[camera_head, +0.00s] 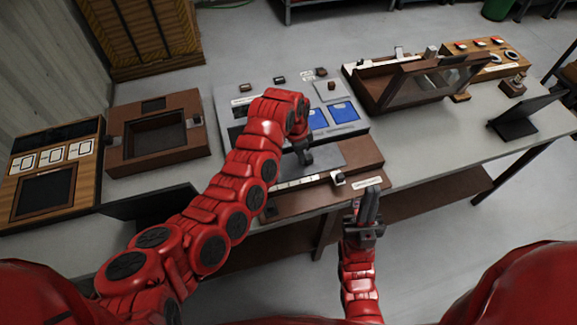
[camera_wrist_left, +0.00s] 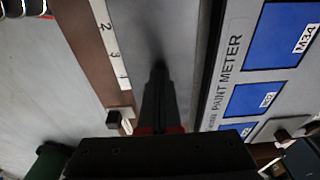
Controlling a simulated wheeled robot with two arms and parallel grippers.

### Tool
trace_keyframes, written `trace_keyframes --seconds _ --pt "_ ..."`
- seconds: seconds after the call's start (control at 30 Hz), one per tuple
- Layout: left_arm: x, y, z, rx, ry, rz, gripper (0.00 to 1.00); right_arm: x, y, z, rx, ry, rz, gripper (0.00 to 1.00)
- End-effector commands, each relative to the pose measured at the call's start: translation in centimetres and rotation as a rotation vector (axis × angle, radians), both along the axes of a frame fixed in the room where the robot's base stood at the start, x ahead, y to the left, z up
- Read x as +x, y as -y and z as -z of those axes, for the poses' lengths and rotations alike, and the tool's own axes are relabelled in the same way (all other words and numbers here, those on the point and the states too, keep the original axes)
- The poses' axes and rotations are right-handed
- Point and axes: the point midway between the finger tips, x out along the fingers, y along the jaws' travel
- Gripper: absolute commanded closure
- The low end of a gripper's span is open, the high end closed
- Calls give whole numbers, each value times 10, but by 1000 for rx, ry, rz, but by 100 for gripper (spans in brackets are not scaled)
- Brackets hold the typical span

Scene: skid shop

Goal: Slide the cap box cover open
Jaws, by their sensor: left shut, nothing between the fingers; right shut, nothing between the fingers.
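A brown box (camera_head: 366,160) with a grey metal plate (camera_head: 350,152) lies at the front middle of the bench. I take the plate for the cap box cover, but cannot read its label. The plate also shows in the left wrist view (camera_wrist_left: 130,40). A small block with a dark knob (camera_head: 338,179) sits by the box's numbered strip; it also shows in the left wrist view (camera_wrist_left: 119,118). My left gripper (camera_head: 306,156) is shut and empty, pointing down over the plate; contact is unclear. My right gripper (camera_head: 369,205) is shut and empty at the front edge.
Behind the box is a paint meter panel (camera_head: 258,91) with blue screens. A brown frame box (camera_head: 157,160) and a card panel (camera_head: 62,137) stand left. A tilted glass-lidded case (camera_head: 420,80) and a black stand (camera_head: 517,128) stand right. Bare bench shows between them.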

Motion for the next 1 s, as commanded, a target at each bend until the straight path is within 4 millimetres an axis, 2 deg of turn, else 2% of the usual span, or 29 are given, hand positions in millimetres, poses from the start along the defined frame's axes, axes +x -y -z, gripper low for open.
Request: trace_keyframes --seconds 1.0 --pt "9 33 1 0 1 2 100 0 0 44 0 0 0 100"
